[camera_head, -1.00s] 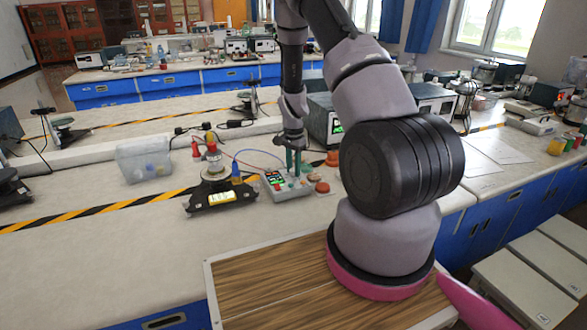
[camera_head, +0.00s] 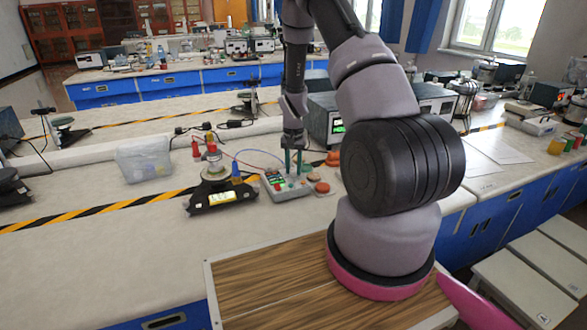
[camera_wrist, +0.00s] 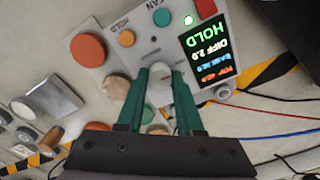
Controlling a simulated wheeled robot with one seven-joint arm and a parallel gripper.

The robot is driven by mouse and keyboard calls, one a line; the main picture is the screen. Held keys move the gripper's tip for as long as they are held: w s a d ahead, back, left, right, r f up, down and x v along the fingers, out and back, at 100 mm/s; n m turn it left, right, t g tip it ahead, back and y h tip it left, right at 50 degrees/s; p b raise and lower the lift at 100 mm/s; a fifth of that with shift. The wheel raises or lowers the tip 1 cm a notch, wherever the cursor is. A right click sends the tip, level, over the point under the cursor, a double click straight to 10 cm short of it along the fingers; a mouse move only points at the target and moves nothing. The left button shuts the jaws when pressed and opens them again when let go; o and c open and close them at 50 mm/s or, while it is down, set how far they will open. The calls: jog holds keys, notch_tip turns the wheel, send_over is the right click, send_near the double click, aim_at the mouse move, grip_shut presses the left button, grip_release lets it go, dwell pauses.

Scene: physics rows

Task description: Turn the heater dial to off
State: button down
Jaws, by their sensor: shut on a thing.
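The heater control box (camera_head: 272,195) is a pale grey unit on the bench in the head view, with a small lit display and several buttons. My gripper (camera_head: 293,165) reaches down onto it from above. In the wrist view my gripper (camera_wrist: 160,73) has its two green fingers on either side of a pale round dial (camera_wrist: 160,90) and is shut on it. The dial's lower part lies between the fingers.
A black stand with a lit readout (camera_head: 220,197) and a clear plastic bin (camera_head: 144,160) stand left of the box. Red and blue wires run behind it. Orange and tan round pieces (camera_head: 322,187) lie close on its right. The bench front is clear.

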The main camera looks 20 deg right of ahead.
aim_at(293, 170)
dwell(0.3)
jog(key=c, duration=0.5)
grip_release()
jog(key=shift+c, duration=0.2)
notch_tip(293, 170, up, 11)
jog(key=shift+f, duration=0.1)
